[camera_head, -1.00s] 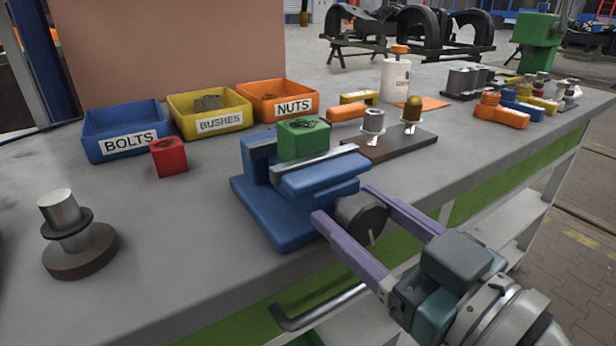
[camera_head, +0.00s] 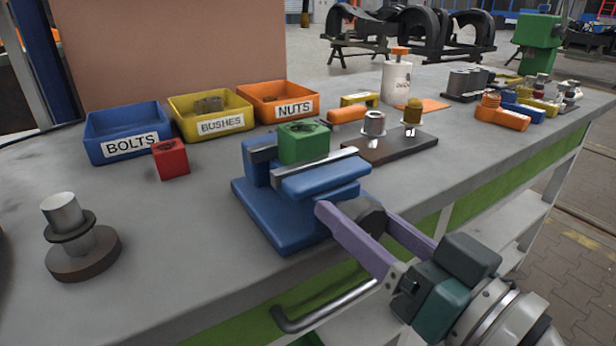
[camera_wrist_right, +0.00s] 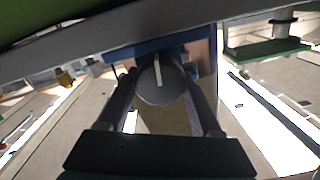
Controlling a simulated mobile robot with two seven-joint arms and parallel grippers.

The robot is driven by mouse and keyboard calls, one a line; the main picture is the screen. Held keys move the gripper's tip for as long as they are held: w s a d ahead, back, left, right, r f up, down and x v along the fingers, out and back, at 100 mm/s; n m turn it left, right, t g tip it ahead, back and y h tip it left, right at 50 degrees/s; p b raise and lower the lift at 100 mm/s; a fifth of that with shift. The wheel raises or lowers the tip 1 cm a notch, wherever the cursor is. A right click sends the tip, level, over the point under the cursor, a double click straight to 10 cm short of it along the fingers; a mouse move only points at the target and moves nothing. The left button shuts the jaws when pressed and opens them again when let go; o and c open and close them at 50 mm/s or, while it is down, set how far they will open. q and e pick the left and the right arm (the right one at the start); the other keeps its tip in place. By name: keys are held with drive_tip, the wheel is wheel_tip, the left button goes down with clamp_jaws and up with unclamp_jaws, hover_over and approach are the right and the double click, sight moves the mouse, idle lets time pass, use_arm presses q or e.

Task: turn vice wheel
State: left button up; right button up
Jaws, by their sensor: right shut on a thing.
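The blue bench vice (camera_head: 278,225) stands at the front edge of the grey bench, with a green block (camera_head: 303,142) between its jaws. Its dark round wheel (camera_head: 368,213) faces the front right. My right gripper (camera_head: 350,212) is shut on the wheel, one purple finger on each side, and the near finger partly hides it in the head view. In the right wrist view the wheel (camera_wrist_right: 160,85) sits between the fingers, with a pale line on its face pointing up. My left gripper is not in view.
Blue (camera_head: 125,132), yellow (camera_head: 210,116) and orange (camera_head: 277,101) bins stand behind the vice. A red block (camera_head: 170,158) and a metal spindle (camera_head: 76,238) are to its left. A dark plate (camera_head: 390,146) with fittings lies to its right. A grey rail (camera_head: 325,306) runs below the bench edge.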

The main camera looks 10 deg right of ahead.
drive_tip(key=m, duration=0.4)
drive_tip(key=shift+d+f, duration=0.1)
drive_tip(key=shift+m, duration=1)
drive_tip(key=shift+m, duration=0.3)
drive_tip(key=o, duration=1.4)
